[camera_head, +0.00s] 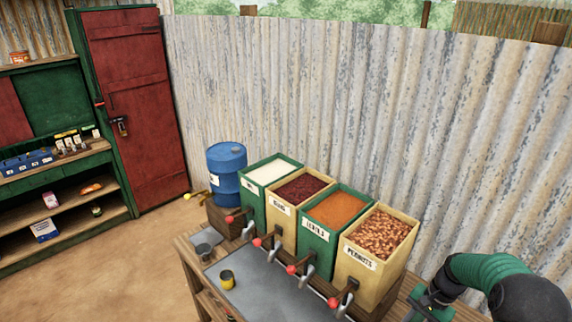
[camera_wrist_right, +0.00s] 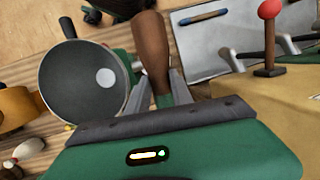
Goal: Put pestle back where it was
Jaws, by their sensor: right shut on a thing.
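The pestle (camera_wrist_right: 151,50), a brown wooden piece thicker at its upper end, stands between the fingers of my right gripper (camera_wrist_right: 160,95) in the right wrist view. The gripper is shut on it. A dark round bowl-like thing (camera_wrist_right: 75,85) with a pale spot lies just left of the pestle; I cannot tell whether it is a mortar. In the head view my right gripper (camera_head: 428,305) is at the lower right, beside the peanut bin, and the pestle cannot be made out there. My left gripper is not in view.
Bins of white grain (camera_head: 268,172), dark beans (camera_head: 303,188), orange lentils (camera_head: 338,208) and peanuts (camera_head: 382,236) line the wooden table, with red-knobbed levers in front. A yellow-dark cup (camera_head: 227,279) stands on the grey metal sheet (camera_head: 262,290). A blue barrel (camera_head: 226,172) stands behind.

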